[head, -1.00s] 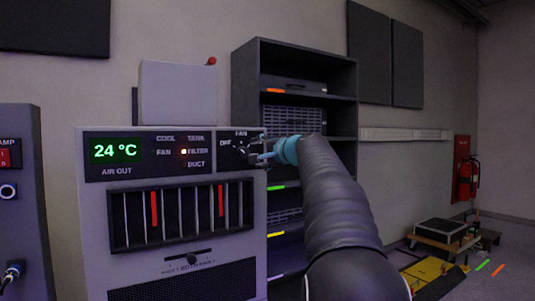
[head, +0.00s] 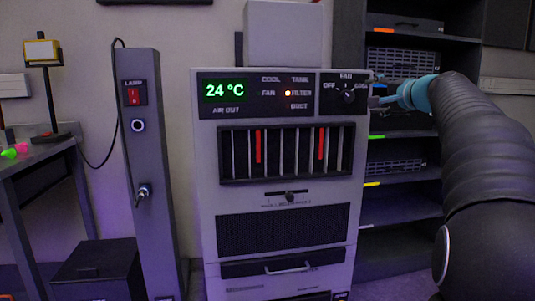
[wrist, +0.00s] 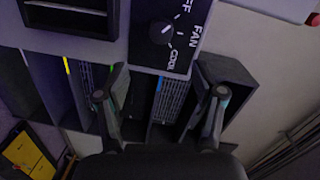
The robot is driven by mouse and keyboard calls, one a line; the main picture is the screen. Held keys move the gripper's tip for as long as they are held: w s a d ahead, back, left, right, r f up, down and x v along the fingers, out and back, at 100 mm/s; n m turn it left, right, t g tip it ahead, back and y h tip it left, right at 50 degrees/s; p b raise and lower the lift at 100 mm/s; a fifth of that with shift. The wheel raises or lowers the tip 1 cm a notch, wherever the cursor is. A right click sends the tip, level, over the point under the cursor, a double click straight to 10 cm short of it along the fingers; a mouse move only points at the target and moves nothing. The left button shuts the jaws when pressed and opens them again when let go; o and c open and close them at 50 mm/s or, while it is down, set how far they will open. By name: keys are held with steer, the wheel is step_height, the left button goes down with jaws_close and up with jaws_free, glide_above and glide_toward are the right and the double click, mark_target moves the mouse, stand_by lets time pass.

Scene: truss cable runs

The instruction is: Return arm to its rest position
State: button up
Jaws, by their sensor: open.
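My gripper (head: 380,96) is at the right in the head view, at the end of my dark ribbed arm with a light blue band. It is just right of the fan knob (head: 348,96) on the grey air unit (head: 207,160). In the wrist view my gripper (wrist: 162,100) shows two dark fingers spread apart with nothing between them. The fan knob (wrist: 161,31) is beyond the fingertips there, apart from them. The unit's display reads 24 °C, and one orange light glows beside FILTER.
A dark shelf rack (head: 400,150) stands behind my arm. A lamp-switch post (head: 150,170) is left of the unit, with a table (head: 40,155) and a dark box (head: 100,270) further left. In the wrist view a yellow panel (wrist: 28,155) lies at lower left.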

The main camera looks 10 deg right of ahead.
step_height(320, 180, down, 11)
steer(key=n+g, duration=0.1)
steer(key=g, duration=0.2)
steer(key=s+a+f+n+g, duration=0.2)
steer(key=s+a+f, duration=0.15)
steer(key=f, duration=0.25)
steer(key=s+a+f+n+g, duration=0.1)
steer(key=s+a+f+g, duration=0.1)
steer(key=s+f, duration=0.4)
steer(key=s+a+f+n+g, duration=0.1)
steer(key=s+a+f+n, duration=0.2)
steer(key=s, duration=0.6)
steer(key=s+a+f+n+g+h, duration=0.1)
steer(key=s+a+f+n+g, duration=0.1)
steer(key=s+a+f, duration=0.6)
steer(key=s+a+f+n+g, duration=0.1)
steer(key=s+a+f+n, duration=0.4)
steer(key=s+a, duration=0.4)
steer(key=shift+s+f+h, duration=0.25)
steer(key=shift+s+h, duration=0.15)
steer(key=shift+s, duration=0.5)
